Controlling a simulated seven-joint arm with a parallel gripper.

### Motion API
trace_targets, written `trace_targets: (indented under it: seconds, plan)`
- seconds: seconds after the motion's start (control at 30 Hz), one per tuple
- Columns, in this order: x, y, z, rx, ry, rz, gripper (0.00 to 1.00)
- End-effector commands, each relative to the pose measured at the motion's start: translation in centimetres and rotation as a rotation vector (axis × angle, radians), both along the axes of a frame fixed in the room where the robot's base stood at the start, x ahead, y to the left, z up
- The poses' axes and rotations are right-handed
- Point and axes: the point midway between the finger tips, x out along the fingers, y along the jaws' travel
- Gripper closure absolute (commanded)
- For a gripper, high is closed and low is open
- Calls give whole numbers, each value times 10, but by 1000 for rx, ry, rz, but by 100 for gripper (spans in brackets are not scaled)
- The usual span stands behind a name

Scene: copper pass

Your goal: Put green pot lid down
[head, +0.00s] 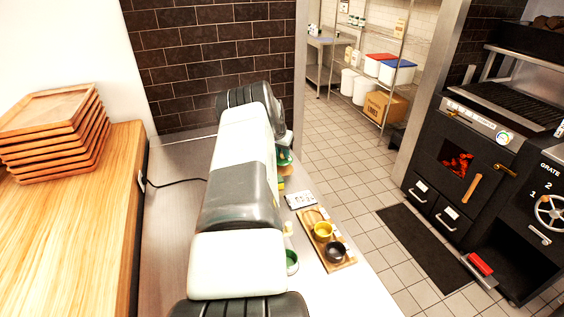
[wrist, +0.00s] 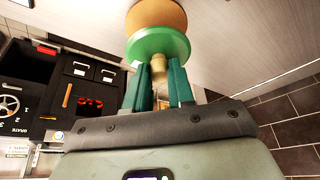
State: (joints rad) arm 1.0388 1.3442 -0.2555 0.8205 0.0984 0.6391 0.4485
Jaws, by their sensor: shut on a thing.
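In the wrist view the green pot lid (wrist: 158,45) is a round green disc with a small tan knob. The two teal fingers of my gripper (wrist: 160,72) are closed on the knob. A round orange-tan thing (wrist: 156,17) shows just beyond the lid; I cannot tell whether they touch. In the head view my arm hides most of the gripper. Green patches (head: 284,157) show beside the arm's far end, too covered to tell lid from fingers.
A wooden tray (head: 343,264) on the steel counter (head: 172,225) holds a yellow cup (head: 323,230) and a dark cup (head: 335,251). A green-rimmed vessel (head: 292,262) stands left of it, partly hidden. Stacked wooden trays (head: 55,130) sit on the wooden top at left.

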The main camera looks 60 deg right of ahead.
Motion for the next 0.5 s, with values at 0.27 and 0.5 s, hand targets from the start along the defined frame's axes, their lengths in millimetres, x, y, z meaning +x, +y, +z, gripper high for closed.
trace_targets:
  seconds: [0.27, 0.5]
  plan:
    - [0, 0, -29, 0, 0, 1, 100]
    - [0, 0, -42, -2, -1, 0, 100]
